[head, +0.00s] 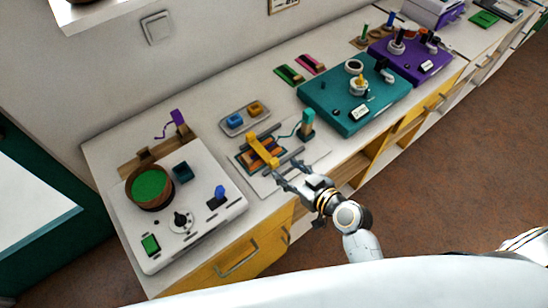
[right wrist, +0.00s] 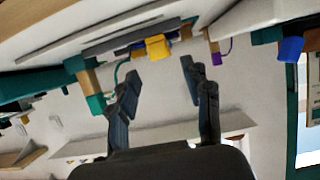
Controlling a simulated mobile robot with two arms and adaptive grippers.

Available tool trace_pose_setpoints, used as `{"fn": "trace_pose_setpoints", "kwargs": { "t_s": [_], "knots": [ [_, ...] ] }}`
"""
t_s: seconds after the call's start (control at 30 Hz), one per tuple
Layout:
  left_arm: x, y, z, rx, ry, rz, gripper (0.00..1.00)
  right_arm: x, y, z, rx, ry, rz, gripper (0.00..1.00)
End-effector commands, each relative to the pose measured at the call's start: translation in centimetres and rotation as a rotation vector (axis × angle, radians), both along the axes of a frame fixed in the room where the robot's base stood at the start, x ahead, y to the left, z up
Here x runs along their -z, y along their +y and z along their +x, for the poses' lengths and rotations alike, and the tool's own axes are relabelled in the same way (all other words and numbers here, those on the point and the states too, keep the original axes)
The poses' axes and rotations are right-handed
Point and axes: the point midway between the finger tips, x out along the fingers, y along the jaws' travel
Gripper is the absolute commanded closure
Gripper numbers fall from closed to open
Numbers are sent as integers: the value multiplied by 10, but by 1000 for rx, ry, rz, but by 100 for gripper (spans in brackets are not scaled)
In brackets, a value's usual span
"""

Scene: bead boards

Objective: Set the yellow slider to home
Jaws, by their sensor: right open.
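In the right wrist view the slider shows as a yellow block (right wrist: 158,47) at the upper middle. My right gripper (head: 287,172) is open and empty at the board's near right side, beside the slider's near end. In the right wrist view its two fingers (right wrist: 160,72) are spread apart, with the yellow block just beyond the tips. I cannot make out a home mark. My left gripper is not in view.
A teal-topped post (head: 308,122) stands right of the board. A grey tray (head: 229,126) with blue and yellow blocks lies behind it. A white panel (head: 215,163) stands left, and a teal panel (head: 335,102) right. Yellow drawers (head: 238,252) front the counter.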

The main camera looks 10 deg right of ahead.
Motion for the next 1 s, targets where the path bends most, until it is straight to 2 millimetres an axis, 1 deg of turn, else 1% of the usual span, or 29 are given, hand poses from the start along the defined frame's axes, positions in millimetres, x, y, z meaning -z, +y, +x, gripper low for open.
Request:
{"fn": "trace_pose_setpoints", "kwargs": {
  "t_s": [0.03, 0.1, 0.2, 0.33, 0.5, 0.77, 0.8, 0.87, 0.9, 0.97, 1.0],
  "knots": [
    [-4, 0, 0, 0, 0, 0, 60, 2, 5, 11, 2, 0, 4, 51],
    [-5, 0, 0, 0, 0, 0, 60, 8, 11, 22, 2, 0, 3, 51],
    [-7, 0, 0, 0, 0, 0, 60, 15, 18, 36, 1, 0, 3, 51],
    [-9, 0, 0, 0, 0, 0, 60, 22, 24, 49, 0, 0, 1, 51],
    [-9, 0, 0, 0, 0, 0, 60, 26, 28, 56, 0, 2, -1, 51],
    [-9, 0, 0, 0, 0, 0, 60, 27, 28, 57, 0, 1, -2, 51],
    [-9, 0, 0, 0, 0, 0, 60, 27, 28, 57, 0, 1, -2, 53],
    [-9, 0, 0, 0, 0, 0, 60, 27, 28, 57, 0, 1, -2, 65],
    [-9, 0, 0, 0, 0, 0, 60, 27, 28, 57, 0, 1, -2, 73],
    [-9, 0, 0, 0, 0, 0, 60, 27, 28, 57, 0, 1, -2, 86],
    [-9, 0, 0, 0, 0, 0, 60, 27, 28, 57, 0, 1, -2, 94]
  ]
}}
